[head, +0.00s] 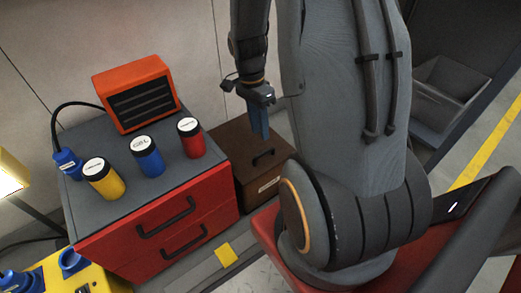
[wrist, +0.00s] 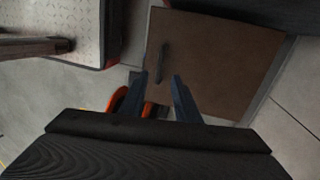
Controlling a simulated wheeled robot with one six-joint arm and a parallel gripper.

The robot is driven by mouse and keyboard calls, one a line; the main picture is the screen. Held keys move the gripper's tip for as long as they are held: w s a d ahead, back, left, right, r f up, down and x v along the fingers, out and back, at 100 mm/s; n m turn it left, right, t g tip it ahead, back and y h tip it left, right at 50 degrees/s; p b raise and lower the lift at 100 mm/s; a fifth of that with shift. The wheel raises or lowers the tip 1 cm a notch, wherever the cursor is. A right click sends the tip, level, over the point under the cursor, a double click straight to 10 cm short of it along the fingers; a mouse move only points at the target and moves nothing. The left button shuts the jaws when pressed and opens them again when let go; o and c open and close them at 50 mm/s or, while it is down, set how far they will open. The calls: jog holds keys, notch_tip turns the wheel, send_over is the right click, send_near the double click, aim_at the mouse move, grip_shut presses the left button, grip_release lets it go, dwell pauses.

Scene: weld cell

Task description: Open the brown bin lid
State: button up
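The brown bin (head: 262,188) stands on the floor to the right of the red drawer cabinet in the head view. Its flat brown lid (head: 235,152) is closed and has a dark bar handle (head: 270,156) on top. In the wrist view the lid (wrist: 215,65) fills the upper middle, with the handle (wrist: 162,62) just beyond my fingertips. My gripper (head: 260,136) points down above the lid, close to the handle. In the wrist view my gripper (wrist: 157,76) has its two blue-grey fingers apart with nothing between them. I cannot tell the exact height above the handle.
The red cabinet (head: 160,228) beside the bin carries yellow (head: 103,180), blue (head: 148,158) and red (head: 190,138) canisters and an orange box (head: 136,92). The wall is close behind the bin. A grey open bin (head: 445,95) stands at the right.

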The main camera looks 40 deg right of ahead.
jog(key=f+b, duration=0.1)
jog(key=f, duration=0.1)
jog(key=s+f+b, duration=0.1)
jog(key=f, duration=0.2)
jog(key=f+b, duration=0.1)
jog(key=f, duration=0.1)
jog(key=shift+s+f, duration=0.2)
jog(key=shift+s, duration=0.05)
jog(key=shift+c, duration=0.2)
grip_shut()
